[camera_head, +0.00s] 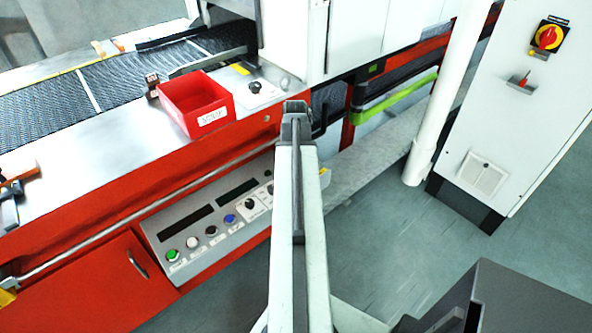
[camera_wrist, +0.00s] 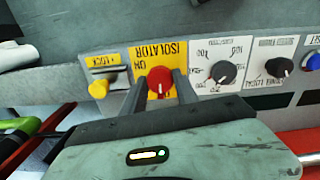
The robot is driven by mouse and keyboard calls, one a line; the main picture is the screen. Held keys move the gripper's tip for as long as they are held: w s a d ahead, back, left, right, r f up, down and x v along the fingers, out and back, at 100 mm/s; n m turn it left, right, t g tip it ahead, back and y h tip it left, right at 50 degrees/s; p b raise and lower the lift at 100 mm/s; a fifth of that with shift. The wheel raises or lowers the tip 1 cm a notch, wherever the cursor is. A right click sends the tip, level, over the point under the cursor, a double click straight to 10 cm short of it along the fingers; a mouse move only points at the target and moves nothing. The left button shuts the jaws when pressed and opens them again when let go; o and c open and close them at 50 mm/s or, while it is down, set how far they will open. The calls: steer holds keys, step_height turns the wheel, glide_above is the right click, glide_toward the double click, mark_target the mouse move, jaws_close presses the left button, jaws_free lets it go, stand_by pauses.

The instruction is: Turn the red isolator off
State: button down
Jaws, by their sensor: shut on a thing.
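The red isolator knob (camera_wrist: 160,80) sits on a yellow plate (camera_wrist: 176,56) lettered ISOLATOR, which appears upside down in the wrist view. An ON mark stands at the plate's upper left in that view. My gripper (camera_wrist: 160,88) has one finger on each side of the knob and is shut on it. The knob's exact pointing direction is hard to read. In the head view my arm covers the knob and the gripper; only a small yellow piece shows beside the arm.
A yellow lock knob (camera_wrist: 98,88) is close beside one finger, and a black dial (camera_wrist: 223,72) beside the other. The panel's green button (camera_head: 172,254) is at its far left end. A red bin (camera_head: 196,104) stands above. A separate red-and-yellow switch (camera_head: 547,37) is on the white cabinet.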

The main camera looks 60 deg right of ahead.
steer(key=shift+s+n, duration=0.2)
steer(key=shift+n, duration=0.3)
steer(key=c, duration=0.9)
jaws_free()
steer(key=shift+c, duration=0.2)
steer(key=shift+w, duration=0.1)
step_height(320, 180, up, 8)
steer(key=p, duration=0.8)
steer(key=shift+f, duration=0.1)
